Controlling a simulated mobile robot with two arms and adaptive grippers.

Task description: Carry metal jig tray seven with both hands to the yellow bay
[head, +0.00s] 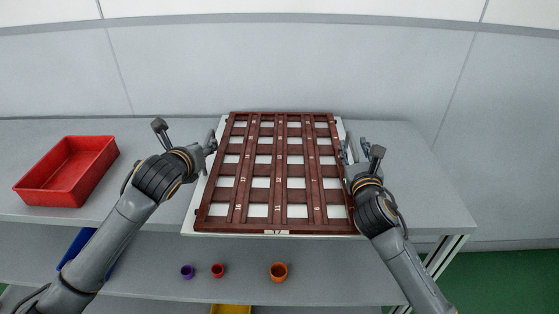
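A large dark red-brown lattice tray (280,219) with white openings lies on a white board (190,222) on the grey shelf top. Small numbers mark its bars, and a small label sits on its near edge, too small to read surely. I cannot tell whether it is metal. My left gripper (211,143) is at the tray's left edge, near the far end; whether it touches the edge is unclear. My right gripper (351,150) is beside the right edge, with its fingers apart. No yellow bay is clearly in view; a yellow object (230,309) shows at the bottom edge.
A red open bin (70,170) stands on the left of the top. A blue item (75,249) is partly behind my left arm. A wall closes the back; green floor lies right.

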